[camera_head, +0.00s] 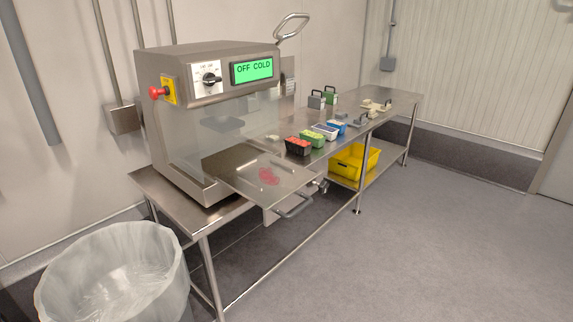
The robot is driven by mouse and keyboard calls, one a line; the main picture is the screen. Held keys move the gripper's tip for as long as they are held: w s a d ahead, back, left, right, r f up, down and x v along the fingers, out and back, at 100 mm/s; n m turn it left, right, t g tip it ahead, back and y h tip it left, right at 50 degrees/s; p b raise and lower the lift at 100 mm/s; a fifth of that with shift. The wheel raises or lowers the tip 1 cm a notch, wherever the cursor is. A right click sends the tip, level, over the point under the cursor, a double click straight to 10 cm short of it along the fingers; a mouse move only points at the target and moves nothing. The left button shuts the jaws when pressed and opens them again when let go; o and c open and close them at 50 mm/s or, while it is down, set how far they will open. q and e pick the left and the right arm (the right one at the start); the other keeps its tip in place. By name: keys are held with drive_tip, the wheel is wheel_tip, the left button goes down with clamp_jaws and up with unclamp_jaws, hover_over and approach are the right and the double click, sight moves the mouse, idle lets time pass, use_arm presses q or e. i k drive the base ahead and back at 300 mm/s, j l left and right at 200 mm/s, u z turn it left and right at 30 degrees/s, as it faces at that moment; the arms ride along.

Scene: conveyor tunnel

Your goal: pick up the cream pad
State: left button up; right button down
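Several small cream or pale pieces (368,103) lie on the far part of the steel table (402,97), some with dark handles. They are too small to tell which one is the cream pad. Another small pale piece (272,138) lies beside the machine, behind the bins. Neither of my grippers is in view.
A steel machine (215,62) reading "OFF COLD" stands at the near end, its clear door (240,180) lowered outward with a red mark. Small coloured bins (298,146) line the table front. A yellow crate (352,166) sits below; a lined waste bin (112,275) stands front left. Right floor is clear.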

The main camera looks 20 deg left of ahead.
sight(371, 115)
drive_tip(key=i+l+z, duration=0.35)
drive_tip(key=i, duration=0.35)
drive_tip(key=i+z, duration=0.3)
drive_tip(key=i, duration=1.9)
drive_tip(key=i+l+u, duration=0.1)
drive_tip(key=i+u, duration=0.4)
drive_tip(key=i+l+u, duration=0.3)
drive_tip(key=i+u, duration=0.15)
drive_tip(key=i+l+u, duration=0.25)
drive_tip(key=u, duration=0.2)
drive_tip(key=i+l+u, duration=0.25)
drive_tip(key=u, duration=0.25)
drive_tip(key=i+l+u, duration=0.1)
drive_tip(key=l+u, duration=0.85)
drive_tip(key=i+l, duration=0.05)
